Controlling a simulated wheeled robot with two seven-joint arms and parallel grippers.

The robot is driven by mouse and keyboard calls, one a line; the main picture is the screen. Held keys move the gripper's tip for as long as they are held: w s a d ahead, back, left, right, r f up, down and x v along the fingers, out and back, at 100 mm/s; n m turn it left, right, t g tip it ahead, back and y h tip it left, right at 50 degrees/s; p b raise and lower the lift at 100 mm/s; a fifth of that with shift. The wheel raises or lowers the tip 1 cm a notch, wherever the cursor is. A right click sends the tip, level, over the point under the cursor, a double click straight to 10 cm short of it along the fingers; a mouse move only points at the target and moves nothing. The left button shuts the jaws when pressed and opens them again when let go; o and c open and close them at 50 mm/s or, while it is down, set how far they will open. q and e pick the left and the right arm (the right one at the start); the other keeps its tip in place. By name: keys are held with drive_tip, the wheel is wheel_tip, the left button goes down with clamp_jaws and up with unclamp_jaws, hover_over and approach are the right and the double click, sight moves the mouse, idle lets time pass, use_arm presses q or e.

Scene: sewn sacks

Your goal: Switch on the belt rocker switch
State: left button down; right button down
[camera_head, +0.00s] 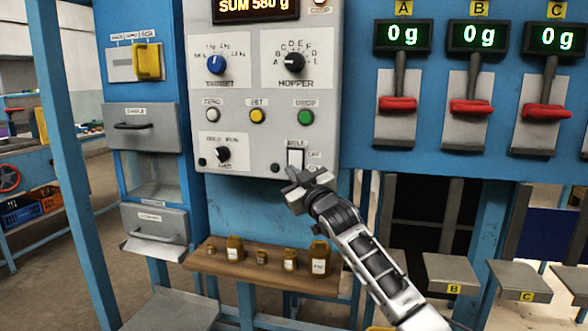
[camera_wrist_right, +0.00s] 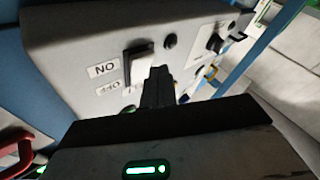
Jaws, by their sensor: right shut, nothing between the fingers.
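The belt rocker switch (camera_head: 295,158) is a white rocker in a dark frame, low on the right of the grey control panel, under a BELT label. In the right wrist view the rocker (camera_wrist_right: 138,64) shows upside down, beside the ON label (camera_wrist_right: 103,70) and the OFF label (camera_wrist_right: 108,87). My right gripper (camera_head: 298,182) is shut and empty, just below the switch. Its dark fingertips (camera_wrist_right: 159,78) point at the panel close beside the rocker; I cannot tell whether they touch it. I cannot tell which way the rocker is tipped. My left gripper is not in view.
Knobs and a green button (camera_head: 305,117) sit above the switch. A wooden shelf (camera_head: 262,279) with several small jars is below the panel. Red-handled levers (camera_head: 398,104) stand to the right, under displays reading 0 g.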

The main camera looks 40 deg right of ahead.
drive_tip(key=shift+w+d, duration=0.2)
drive_tip(key=shift+d, duration=0.1)
drive_tip(key=shift+w+d, duration=0.2)
drive_tip(key=shift+d, duration=0.05)
idle(0.6)
drive_tip(key=shift+a, duration=0.1)
drive_tip(key=shift+s+a+p, duration=0.5)
idle(0.3)
